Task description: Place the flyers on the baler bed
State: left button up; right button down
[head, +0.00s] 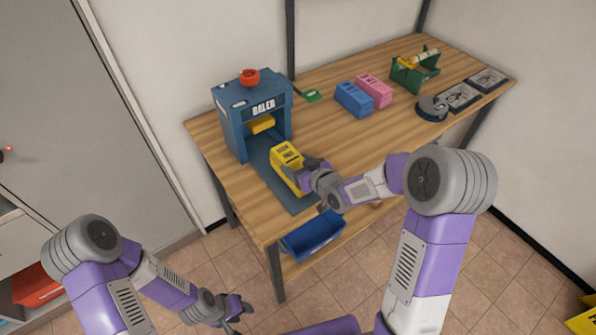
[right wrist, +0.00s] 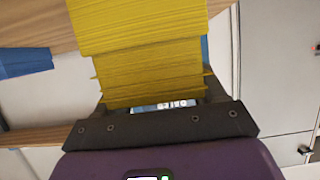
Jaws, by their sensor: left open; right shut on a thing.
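The yellow bundle of flyers (head: 285,157) is at the front of the blue baler (head: 233,125), over or on the dark blue baler bed (head: 283,192). I cannot tell whether its underside touches the bed. My right gripper (head: 305,175) is shut on the flyers from their right side. In the right wrist view, the layered yellow flyers (right wrist: 150,65) fill the space between the fingers. My left gripper (head: 238,310) is open and empty, low over the floor, away from the table.
A blue bundle (head: 354,99) and a pink bundle (head: 374,90) stand on the wooden table (head: 330,140). A green box (head: 414,72), a round dark object (head: 432,107) and trays (head: 461,97) lie farther right. A blue bin (head: 313,235) sits below the tabletop.

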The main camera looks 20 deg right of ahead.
notch_tip(320, 180, down, 2)
jog(key=shift+w+f, duration=0.1)
jog(key=shift+f, duration=0.05)
jog(key=shift+f+b, duration=0.15)
jog(key=shift+b, duration=0.2)
jog(key=shift+c, duration=0.5)
grip_release()
jog(key=p+v, duration=0.1)
jog(key=v, duration=1.1)
jog(key=shift+p, duration=0.35)
